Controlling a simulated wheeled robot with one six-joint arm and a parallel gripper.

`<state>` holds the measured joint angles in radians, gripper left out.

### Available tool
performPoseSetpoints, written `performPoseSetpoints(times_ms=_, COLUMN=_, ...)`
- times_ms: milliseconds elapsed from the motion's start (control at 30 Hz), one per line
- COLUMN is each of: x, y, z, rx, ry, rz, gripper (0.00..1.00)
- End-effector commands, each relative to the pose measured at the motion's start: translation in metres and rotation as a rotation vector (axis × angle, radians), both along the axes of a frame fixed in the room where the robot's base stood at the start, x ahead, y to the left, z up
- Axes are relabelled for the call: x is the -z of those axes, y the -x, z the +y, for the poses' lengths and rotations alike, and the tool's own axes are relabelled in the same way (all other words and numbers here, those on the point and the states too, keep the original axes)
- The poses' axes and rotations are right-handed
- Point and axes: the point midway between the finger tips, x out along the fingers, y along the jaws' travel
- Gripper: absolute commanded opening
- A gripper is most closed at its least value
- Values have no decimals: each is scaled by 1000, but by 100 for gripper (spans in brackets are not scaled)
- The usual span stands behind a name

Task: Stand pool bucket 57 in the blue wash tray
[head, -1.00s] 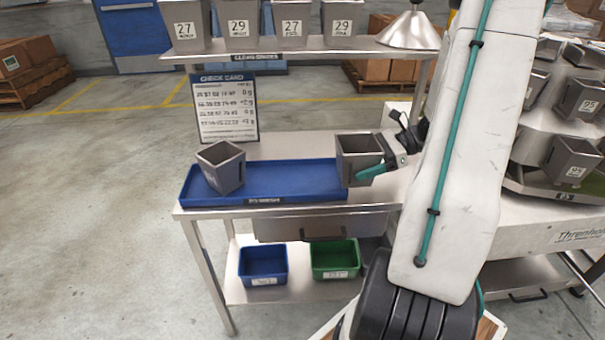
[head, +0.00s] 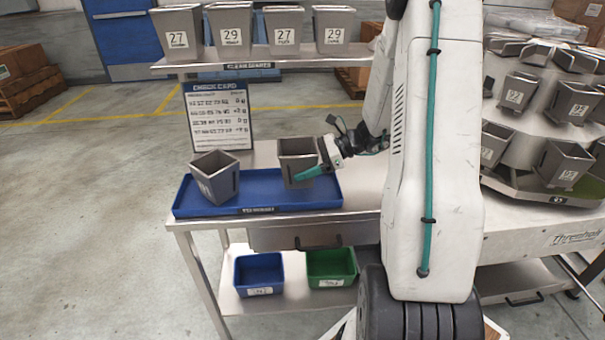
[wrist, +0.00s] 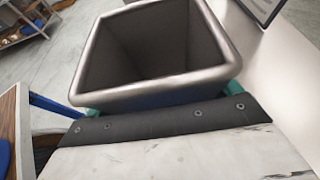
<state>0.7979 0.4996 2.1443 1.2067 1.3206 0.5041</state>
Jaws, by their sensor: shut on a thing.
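My gripper (head: 318,172) is shut on a grey metal bucket (head: 298,161), its teal finger lying along the bucket's side. The held bucket is upright over the right part of the blue wash tray (head: 262,202); I cannot tell whether its base touches the tray floor. In the wrist view the held bucket's open, empty mouth (wrist: 155,50) fills the upper middle. Its number is not visible. A second grey bucket (head: 214,177) stands in the left part of the tray, slightly tilted, its label too small to read.
A check card (head: 218,117) stands behind the tray. Buckets marked 27 and 29 line the upper shelf (head: 262,69). A blue bin (head: 259,273) and a green bin (head: 331,266) sit below. A tiered carousel (head: 540,180) with several buckets stands at right.

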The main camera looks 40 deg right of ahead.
Motion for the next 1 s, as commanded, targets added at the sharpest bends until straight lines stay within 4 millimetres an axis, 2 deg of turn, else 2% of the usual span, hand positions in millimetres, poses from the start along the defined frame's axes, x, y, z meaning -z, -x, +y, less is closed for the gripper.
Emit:
performPoseSetpoints(times_ms=233, x=33, y=-1, z=1, rx=-1, ry=-2, rz=2, gripper=52)
performPoseSetpoints(times_ms=567, x=36, y=-1, z=1, rx=-1, ry=-1, rz=-1, gripper=52)
performPoseSetpoints(times_ms=600, x=37, y=-1, z=1, rx=-1, ry=0, rz=0, gripper=95)
performPoseSetpoints(times_ms=633, x=37, y=-1, z=1, rx=-1, ry=0, rz=0, gripper=100)
performPoseSetpoints(times_ms=900, x=35, y=-1, z=1, rx=-1, ry=0, rz=0, gripper=100)
performPoseSetpoints(times_ms=1000, x=32, y=3, z=-6, rx=2, ry=0, rz=-1, gripper=100)
